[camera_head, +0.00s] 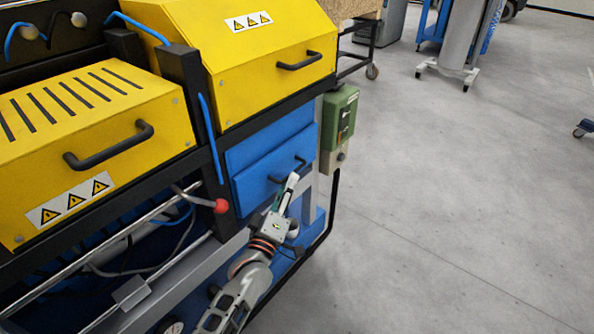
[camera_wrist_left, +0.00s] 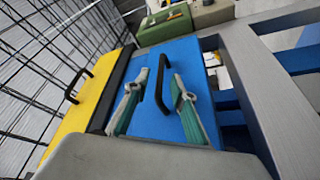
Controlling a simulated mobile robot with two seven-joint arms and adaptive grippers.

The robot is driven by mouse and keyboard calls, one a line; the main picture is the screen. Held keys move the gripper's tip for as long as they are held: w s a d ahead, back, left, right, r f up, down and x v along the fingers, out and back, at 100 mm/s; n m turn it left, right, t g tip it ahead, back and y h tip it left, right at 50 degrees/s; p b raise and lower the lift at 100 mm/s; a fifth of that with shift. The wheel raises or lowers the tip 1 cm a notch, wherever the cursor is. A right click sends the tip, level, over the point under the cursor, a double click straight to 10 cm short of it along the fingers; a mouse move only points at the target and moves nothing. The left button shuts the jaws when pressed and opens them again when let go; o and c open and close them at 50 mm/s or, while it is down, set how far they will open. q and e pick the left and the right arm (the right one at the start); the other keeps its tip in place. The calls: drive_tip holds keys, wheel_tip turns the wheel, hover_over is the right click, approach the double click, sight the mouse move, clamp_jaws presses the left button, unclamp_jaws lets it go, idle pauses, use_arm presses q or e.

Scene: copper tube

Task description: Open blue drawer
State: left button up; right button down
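The blue drawer (camera_head: 262,160) sits in the black machine frame below the right yellow cover, and its front looks closed. It also shows in the left wrist view (camera_wrist_left: 150,122). Its black bar handle (camera_head: 287,171) is partly behind my left gripper (camera_head: 290,183). In the left wrist view, the handle (camera_wrist_left: 161,82) lies between the two spread fingers of the left gripper (camera_wrist_left: 156,92). The fingers are apart, with a gap on both sides of the handle. Contact is not visible. My right gripper is in neither view.
Yellow covers (camera_head: 255,55) with black handles are above and left of the drawer. A green control box (camera_head: 338,120) is mounted just right of it. A red knob (camera_head: 221,206) is at the lower left. Open grey floor (camera_head: 450,190) lies to the right.

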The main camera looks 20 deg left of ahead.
sight(295, 171)
use_arm(q)
drive_tip(key=x, duration=0.4)
drive_tip(key=shift+f+b, duration=0.25)
drive_tip(key=shift+b, duration=0.1)
drive_tip(key=shift+x, duration=0.85)
drive_tip(key=shift+r, duration=0.1)
clamp_jaws()
